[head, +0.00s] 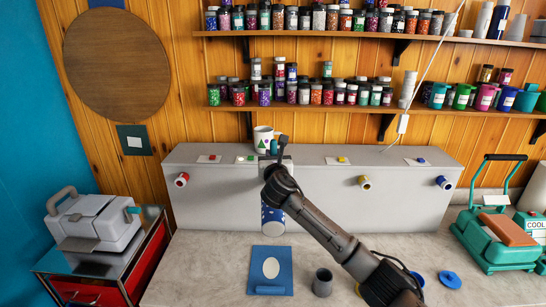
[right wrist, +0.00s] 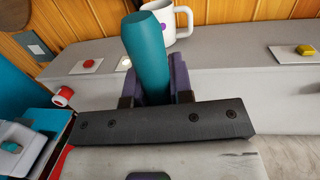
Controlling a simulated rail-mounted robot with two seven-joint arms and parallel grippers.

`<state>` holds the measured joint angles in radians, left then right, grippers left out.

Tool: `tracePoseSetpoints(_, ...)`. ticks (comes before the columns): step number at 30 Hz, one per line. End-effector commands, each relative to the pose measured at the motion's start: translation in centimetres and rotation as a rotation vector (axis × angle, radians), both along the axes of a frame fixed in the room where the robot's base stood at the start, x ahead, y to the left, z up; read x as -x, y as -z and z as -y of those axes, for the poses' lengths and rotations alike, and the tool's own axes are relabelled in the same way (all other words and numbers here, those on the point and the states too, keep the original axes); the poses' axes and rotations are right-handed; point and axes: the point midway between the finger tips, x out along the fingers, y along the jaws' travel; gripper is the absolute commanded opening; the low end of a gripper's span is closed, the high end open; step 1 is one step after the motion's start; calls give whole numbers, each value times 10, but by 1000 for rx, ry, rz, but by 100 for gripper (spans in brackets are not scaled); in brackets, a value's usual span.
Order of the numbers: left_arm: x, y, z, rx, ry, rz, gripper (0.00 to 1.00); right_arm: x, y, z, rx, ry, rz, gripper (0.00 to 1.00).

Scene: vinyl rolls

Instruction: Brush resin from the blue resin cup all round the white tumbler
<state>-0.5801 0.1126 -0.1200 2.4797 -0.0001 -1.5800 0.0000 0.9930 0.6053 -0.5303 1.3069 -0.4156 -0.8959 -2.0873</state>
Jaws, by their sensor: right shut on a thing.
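My right gripper (head: 276,158) is raised in front of the top of the long grey box. In the right wrist view its jaws (right wrist: 156,92) are shut on a teal rounded cylinder (right wrist: 146,52), which stands up between them. I cannot tell whether this is a brush handle. A round blue thing (head: 418,279), possibly the resin cup, shows partly behind my arm at the front right. I cannot surely pick out the white tumbler; pale tumblers (head: 483,20) stand on the top right shelf. My left gripper is not in view.
A white mug (head: 263,138) stands on the grey box (head: 220,190), close to my right gripper. A blue mat (head: 257,262), a dark grey cup (head: 322,284) and a blue disc (head: 450,279) lie on the counter. A teal press (head: 492,240) stands right.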

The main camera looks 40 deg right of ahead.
Motion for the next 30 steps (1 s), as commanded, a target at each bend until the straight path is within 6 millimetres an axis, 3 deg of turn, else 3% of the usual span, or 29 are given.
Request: tracePoseSetpoints(30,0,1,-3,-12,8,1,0,0,11,0,0,1,0,0)
